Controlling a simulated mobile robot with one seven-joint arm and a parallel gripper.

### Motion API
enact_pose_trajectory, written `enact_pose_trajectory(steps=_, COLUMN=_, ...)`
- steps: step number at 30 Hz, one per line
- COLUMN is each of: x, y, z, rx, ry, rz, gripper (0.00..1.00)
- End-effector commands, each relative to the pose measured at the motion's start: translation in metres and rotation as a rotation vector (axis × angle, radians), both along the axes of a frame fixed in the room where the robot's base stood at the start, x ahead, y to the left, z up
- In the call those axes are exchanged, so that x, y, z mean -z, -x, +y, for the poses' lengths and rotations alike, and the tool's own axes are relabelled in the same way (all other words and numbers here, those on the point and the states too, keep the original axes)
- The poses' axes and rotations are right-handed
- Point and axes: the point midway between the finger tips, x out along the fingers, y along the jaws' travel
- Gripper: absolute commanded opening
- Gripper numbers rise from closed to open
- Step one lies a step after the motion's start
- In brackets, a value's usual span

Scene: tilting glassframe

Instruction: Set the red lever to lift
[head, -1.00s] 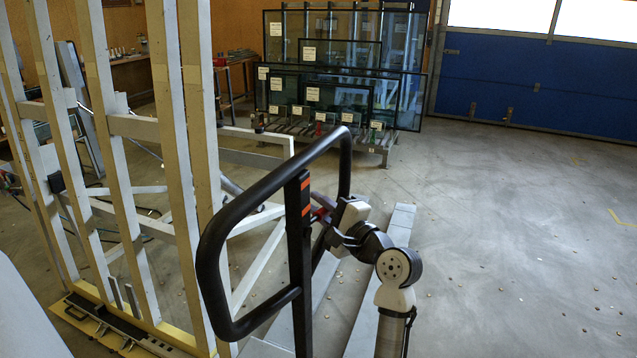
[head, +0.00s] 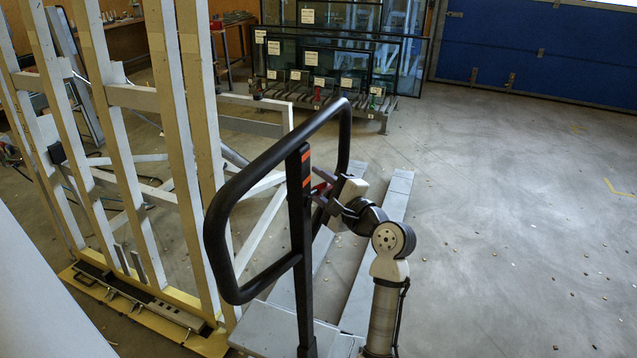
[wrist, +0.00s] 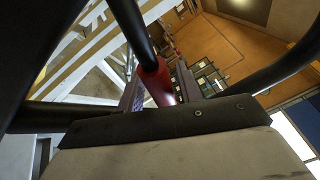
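The red lever (head: 320,187) sits inside the black loop handle (head: 226,200) of the pallet truck, beside its central post. In the wrist view the red lever (wrist: 158,84) runs from a black bar down between my two fingers. My gripper (head: 332,195) reaches in from the right at the lever. In the wrist view my gripper (wrist: 160,88) has its fingers apart, one on each side of the lever. Whether either finger touches it is hard to tell. The lever's far end and its pivot are partly hidden.
The truck's grey forks (head: 385,225) extend away on the floor. A white wooden A-frame rack (head: 150,130) stands close on the left. A rack of labelled glass panes (head: 340,60) stands at the back. The floor to the right is open, with small scattered bits.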

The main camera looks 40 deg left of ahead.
Motion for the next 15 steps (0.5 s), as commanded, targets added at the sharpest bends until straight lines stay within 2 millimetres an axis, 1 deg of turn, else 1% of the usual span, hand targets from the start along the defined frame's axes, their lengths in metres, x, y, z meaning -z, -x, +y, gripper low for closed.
enact_pose_trajectory(steps=10, x=-0.001, y=0.0, z=-0.002, rx=0.0, ry=-0.002, rz=-0.002, gripper=0.41)
enact_pose_trajectory(steps=13, x=0.0, y=0.002, z=-0.01, rx=0.002, ry=-0.003, rz=-0.004, gripper=0.41)
enact_pose_trajectory(steps=15, x=0.002, y=0.004, z=-0.02, rx=0.003, ry=-0.003, rz=-0.004, gripper=0.41)
